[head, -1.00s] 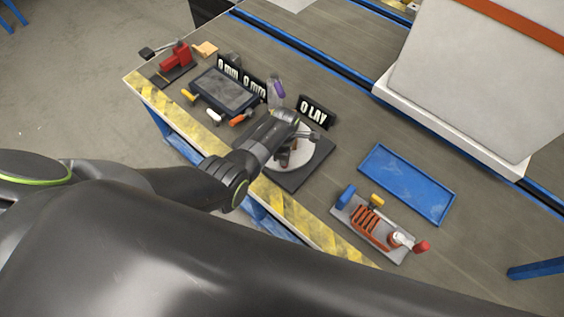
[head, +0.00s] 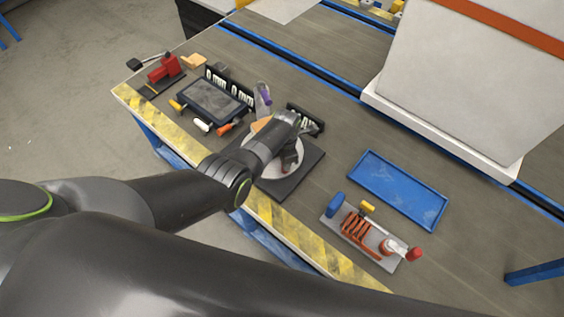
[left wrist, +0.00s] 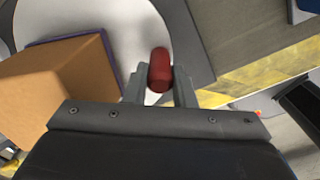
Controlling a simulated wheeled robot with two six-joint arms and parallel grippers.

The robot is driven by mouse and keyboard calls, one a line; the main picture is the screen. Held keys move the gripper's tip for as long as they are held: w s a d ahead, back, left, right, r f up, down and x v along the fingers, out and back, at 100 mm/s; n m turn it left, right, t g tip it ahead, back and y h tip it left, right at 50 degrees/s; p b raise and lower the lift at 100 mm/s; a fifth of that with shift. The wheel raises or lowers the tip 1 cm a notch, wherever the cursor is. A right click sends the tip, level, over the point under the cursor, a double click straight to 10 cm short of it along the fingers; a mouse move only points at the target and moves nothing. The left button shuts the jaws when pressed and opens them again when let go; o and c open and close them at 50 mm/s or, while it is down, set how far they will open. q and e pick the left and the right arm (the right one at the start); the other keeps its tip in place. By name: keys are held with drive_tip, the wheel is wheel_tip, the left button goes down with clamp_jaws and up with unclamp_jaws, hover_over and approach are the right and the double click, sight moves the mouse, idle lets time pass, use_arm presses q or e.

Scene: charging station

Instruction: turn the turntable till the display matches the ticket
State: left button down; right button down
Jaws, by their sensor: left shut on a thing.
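The turntable is a pale disc (head: 296,172) on a dark square base (head: 288,190). My left gripper (left wrist: 160,80) is shut on a red knob (left wrist: 159,70) over the disc in the left wrist view. In the head view my left gripper (head: 290,158) hides part of the disc. A brown carton (left wrist: 62,80) with a purple edge beneath it is left of the knob, and its orange-brown top (head: 261,125) shows beside my wrist. A black display (head: 306,118) behind the turntable is partly covered, its text unreadable. I cannot pick out the ticket. My right gripper is not in view.
Two black displays (head: 228,88) reading about "0 mm" stand behind a dark screen (head: 213,101). A purple-topped item (head: 263,98) is nearby. A red tool (head: 163,70) is far left. A blue tray (head: 398,190) and a grey tool rack (head: 362,237) lie right.

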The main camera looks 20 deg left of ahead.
use_arm(q)
drive_tip(key=shift+w+d+n, duration=0.25)
drive_tip(key=shift+n, duration=0.15)
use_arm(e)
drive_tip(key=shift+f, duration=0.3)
use_arm(q)
drive_tip(key=shift+d, duration=0.1)
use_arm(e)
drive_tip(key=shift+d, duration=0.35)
use_arm(q)
drive_tip(key=c, duration=1.2)
unclamp_jaws()
drive_tip(key=shift+w, duration=0.1)
wheel_tip(320, 180, up, 7)
drive_tip(key=p, duration=0.2)
drive_tip(key=shift+p, duration=0.4)
wheel_tip(320, 180, up, 10)
drive_tip(key=p, duration=0.1)
drive_tip(key=shift+r, duration=0.2)
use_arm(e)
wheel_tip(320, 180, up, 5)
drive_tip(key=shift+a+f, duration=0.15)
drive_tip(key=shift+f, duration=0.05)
